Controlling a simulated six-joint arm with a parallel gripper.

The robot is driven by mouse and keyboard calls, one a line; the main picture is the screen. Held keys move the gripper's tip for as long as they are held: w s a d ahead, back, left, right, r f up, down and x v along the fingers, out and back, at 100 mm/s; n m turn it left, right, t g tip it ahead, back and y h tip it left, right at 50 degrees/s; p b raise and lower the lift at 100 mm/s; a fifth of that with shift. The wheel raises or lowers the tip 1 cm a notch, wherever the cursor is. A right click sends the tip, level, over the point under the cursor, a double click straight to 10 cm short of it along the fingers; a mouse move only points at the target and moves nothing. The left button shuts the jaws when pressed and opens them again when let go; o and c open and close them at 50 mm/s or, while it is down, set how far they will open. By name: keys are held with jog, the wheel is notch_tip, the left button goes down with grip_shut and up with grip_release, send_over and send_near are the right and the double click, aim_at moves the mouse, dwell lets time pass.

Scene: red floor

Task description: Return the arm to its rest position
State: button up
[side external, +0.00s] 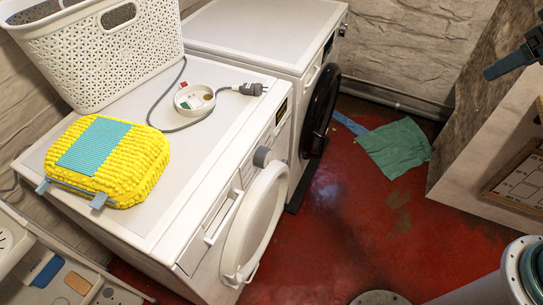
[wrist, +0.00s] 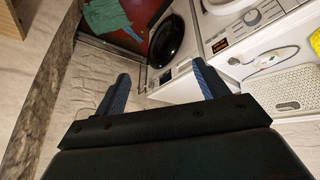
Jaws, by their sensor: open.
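My gripper (wrist: 161,82) shows its two blue fingers spread apart in the wrist view, with nothing between them. Beyond the fingers are the pale wall and the washing machines. In the side view, part of my gripper (side external: 511,65) shows at the upper right edge, high above the floor and away from the machines. The rest of it is cut off by the picture's edge. It touches nothing that I can see.
On top are a white basket (side external: 95,60), a yellow fuzzy bundle (side external: 145,165) and a dish (side external: 194,98). A green cloth (side external: 395,147) lies on the red floor (side external: 340,230).

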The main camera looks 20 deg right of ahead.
jog(key=s+f+y, duration=0.1)
jog(key=s, duration=0.9)
jog(key=shift+s+d+f+m, duration=0.25)
jog(key=shift+f+m, duration=0.05)
dwell(0.4)
